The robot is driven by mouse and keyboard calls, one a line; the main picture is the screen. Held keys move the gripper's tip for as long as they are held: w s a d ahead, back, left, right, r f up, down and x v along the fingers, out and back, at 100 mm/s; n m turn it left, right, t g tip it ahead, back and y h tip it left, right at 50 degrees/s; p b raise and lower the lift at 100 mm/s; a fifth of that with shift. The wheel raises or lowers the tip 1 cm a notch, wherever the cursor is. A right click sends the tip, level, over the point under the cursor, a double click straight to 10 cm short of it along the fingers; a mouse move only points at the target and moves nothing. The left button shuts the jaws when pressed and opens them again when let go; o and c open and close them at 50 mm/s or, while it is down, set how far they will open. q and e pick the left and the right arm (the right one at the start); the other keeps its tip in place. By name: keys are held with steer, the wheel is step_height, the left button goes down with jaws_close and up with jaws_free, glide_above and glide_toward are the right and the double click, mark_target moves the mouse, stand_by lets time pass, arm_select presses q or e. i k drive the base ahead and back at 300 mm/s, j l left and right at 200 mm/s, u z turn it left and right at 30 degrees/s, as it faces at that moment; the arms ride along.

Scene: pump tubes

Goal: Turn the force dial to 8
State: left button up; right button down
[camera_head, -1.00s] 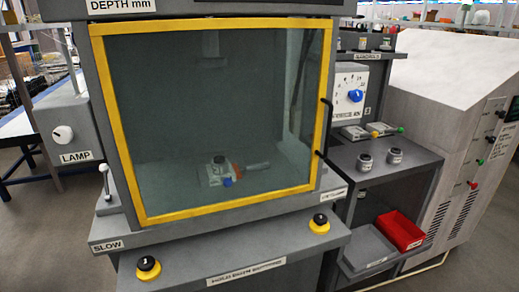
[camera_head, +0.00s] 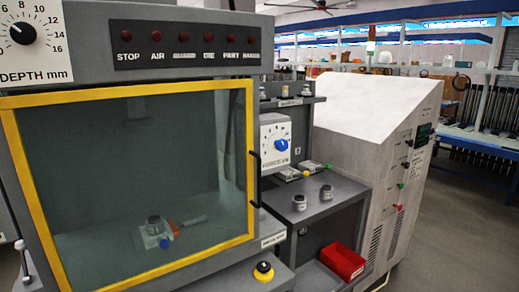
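The force dial is a blue knob (camera_head: 281,145) on a white scale plate (camera_head: 270,131), set on a grey box to the right of the yellow-framed window. The plate's label below the knob seems to read "FORCE kN". The numbers around the knob are too small to read, and I cannot tell where the knob points. Neither of my grippers is in view.
A yellow-framed window with a dark handle (camera_head: 255,164) stands left of the dial. A depth dial (camera_head: 23,33) is at top left. Below the force dial is a grey shelf (camera_head: 345,186) with small cylinders and a red bin (camera_head: 342,262). A white cabinet (camera_head: 370,110) stands right.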

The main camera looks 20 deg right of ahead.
mark_target(281, 145)
steer(key=z, duration=0.3)
steer(key=l+z, duration=0.25)
steer(key=z, duration=0.2)
steer(key=l+z, duration=0.3)
steer(key=z, duration=0.15)
steer(key=l+z, duration=0.25)
steer(key=z, duration=0.25)
